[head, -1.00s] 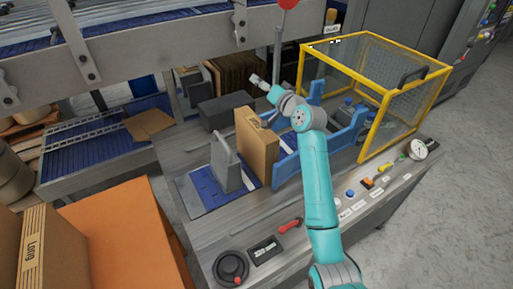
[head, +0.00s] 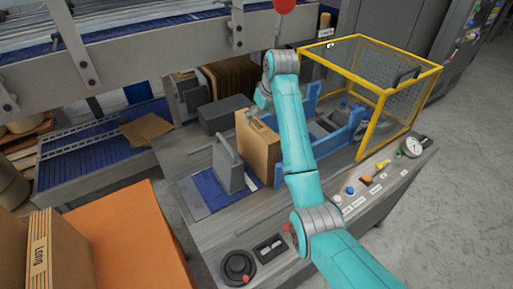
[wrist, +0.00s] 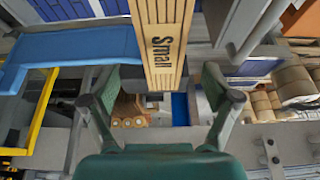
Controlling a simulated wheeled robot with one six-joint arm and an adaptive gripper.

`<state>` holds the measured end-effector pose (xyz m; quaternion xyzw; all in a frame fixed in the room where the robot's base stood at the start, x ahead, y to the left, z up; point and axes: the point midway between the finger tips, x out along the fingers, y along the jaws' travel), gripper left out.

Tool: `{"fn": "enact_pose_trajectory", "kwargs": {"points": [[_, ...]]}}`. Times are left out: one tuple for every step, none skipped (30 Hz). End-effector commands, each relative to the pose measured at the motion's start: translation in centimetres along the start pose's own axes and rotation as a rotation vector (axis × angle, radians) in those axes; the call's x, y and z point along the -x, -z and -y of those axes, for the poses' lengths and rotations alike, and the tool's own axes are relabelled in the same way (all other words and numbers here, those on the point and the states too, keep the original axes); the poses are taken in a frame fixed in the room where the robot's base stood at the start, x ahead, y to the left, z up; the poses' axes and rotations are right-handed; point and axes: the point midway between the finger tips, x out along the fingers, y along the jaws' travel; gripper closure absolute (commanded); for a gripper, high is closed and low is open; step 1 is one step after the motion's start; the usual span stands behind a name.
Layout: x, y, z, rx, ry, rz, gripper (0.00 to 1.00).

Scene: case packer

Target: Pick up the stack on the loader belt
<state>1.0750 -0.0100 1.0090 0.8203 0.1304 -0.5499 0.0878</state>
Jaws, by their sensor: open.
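The stack is a block of brown cardboard blanks (head: 257,150) standing upright on the blue loader belt (head: 212,193), between a grey upright plate (head: 228,165) and a blue frame. In the wrist view its edge, marked "Small" (wrist: 160,42), points into the space between the fingers. My gripper (wrist: 157,85) is open, one finger to each side of the stack's line. I cannot tell whether either finger touches it. In the head view my arm partly hides the gripper, which is just above the stack's top.
A yellow-framed guard cage (head: 375,80) stands to the right. A dark grey block (head: 224,115) lies behind the stack. Buttons and a gauge (head: 411,147) line the front panel.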

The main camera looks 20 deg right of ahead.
Motion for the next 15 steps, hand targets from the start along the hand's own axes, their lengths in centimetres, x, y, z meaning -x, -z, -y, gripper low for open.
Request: {"fn": "enact_pose_trajectory", "kwargs": {"points": [[-0.9,-0.1,0.0,0.000,0.001,0.002,0.12],[-1.3,0.0,0.0,0.000,0.001,0.002,0.12],[-1.8,0.0,0.0,-0.001,0.001,0.000,0.12],[-2.2,0.0,0.0,-0.001,0.001,0.001,0.12],[-2.5,0.0,0.0,-0.001,0.001,0.001,0.12],[-2.8,0.0,0.0,-0.001,0.000,-0.001,0.12],[-3.0,0.0,0.0,-0.001,0.000,-0.001,0.12],[-3.1,0.0,0.0,-0.001,0.000,-0.002,0.12],[-3.3,0.0,0.0,-0.001,0.000,-0.002,0.12],[-3.5,0.0,0.0,-0.001,0.000,-0.001,0.12],[-3.7,-0.1,0.1,-0.001,0.001,0.000,0.12],[-4.1,-0.1,0.1,-0.002,0.001,0.000,0.12],[-4.4,-0.1,0.2,-0.002,0.001,0.000,0.12],[-4.9,-0.2,0.2,-0.002,0.001,0.000,0.12],[-5.4,-0.3,0.3,-0.002,0.001,0.001,0.12]]}}
